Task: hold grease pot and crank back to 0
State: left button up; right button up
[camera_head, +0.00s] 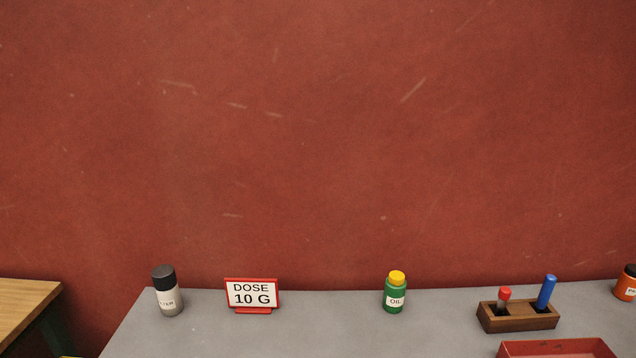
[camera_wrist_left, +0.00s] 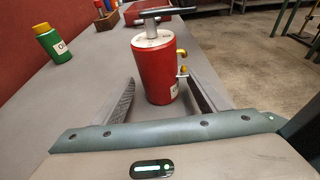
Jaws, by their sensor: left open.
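The grease pot (camera_wrist_left: 155,72) is a red upright can with a pale dial top and a brass spout on its right side. It stands on the grey bench in the left wrist view. A dark crank (camera_wrist_left: 166,12) sits on a grey post above its top. My left gripper (camera_wrist_left: 160,98) is open, with one finger on each side of the pot's lower part. I cannot tell whether either finger touches it. The dial marks are too small to read. The head view shows neither the pot nor a gripper. My right gripper is in neither view.
A sign reading "DOSE 10 G" (camera_head: 252,295) stands on the grey bench (camera_head: 330,335). A grey bottle (camera_head: 168,292), a green oil bottle (camera_head: 395,293), a wooden pen holder (camera_head: 517,317) and a red tray (camera_head: 558,348) are also there. A red wall (camera_head: 320,140) rises behind.

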pick_arm(q)
jog(key=v, duration=1)
jog(key=shift+a+r, duration=0.1)
jog(key=shift+a, duration=0.15)
jog(key=shift+r, duration=0.1)
